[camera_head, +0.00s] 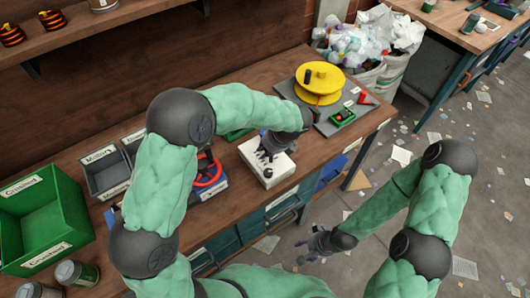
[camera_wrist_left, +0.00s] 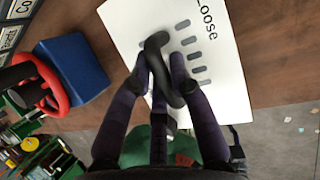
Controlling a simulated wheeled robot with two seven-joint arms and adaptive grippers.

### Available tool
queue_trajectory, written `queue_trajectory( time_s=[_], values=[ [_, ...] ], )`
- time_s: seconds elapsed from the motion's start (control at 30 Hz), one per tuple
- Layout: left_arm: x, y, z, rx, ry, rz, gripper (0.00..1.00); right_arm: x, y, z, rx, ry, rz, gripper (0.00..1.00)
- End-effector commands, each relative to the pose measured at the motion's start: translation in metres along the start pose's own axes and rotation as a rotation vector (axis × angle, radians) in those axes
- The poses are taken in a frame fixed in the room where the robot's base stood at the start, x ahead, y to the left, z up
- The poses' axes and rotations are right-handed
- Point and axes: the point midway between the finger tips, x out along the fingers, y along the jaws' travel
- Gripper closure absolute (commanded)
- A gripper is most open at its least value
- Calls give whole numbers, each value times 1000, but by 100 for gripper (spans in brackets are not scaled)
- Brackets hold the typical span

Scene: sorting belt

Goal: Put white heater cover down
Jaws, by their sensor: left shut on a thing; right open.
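The white heater cover (camera_head: 266,177) is a pale panel with a row of dark slots, at the front of the bench right of centre. In the left wrist view the cover (camera_wrist_left: 222,92) fills the upper middle, with grey slots and black letters reading "oose". My left gripper (camera_head: 271,152) is over its top, with dark fingers shut on it. The fingertips (camera_wrist_left: 164,62) meet near the slots and hide part of the cover. I cannot tell whether the cover rests fully on the bench. My right gripper (camera_head: 318,245) hangs low over the floor, open and empty, apart from the bench.
The wooden bench (camera_head: 225,150) holds a green "Crushed" bin (camera_head: 40,205), a grey "Motors" bin (camera_head: 105,175), and a blue block with a red ring (camera_head: 208,172) close left of the cover. A yellow reel (camera_head: 320,80) stands on a grey board to its right.

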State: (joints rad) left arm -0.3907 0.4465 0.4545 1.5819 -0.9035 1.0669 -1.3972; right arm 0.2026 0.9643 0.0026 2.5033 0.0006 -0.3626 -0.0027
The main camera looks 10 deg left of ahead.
Motion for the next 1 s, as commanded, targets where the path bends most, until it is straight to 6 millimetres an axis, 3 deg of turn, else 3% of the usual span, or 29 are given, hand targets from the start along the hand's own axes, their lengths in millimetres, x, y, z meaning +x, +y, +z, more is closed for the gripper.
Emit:
queue_trajectory(
  time_s=[0.37,0.4,0.47,0.83,1.0],
  values=[
    [2,-1,0,-1,-1,-1,100,0,0,0,0,1,0,46],
    [2,0,0,-1,-1,-1,69,-1,0,0,0,1,0,46],
    [2,0,0,-1,-1,-1,56,-1,0,0,0,1,0,46],
    [-1,0,0,-2,-1,-2,56,-1,0,0,0,1,0,46],
    [-21,0,2,-2,-1,-2,56,-10,-3,0,0,1,0,46]
  ],
)
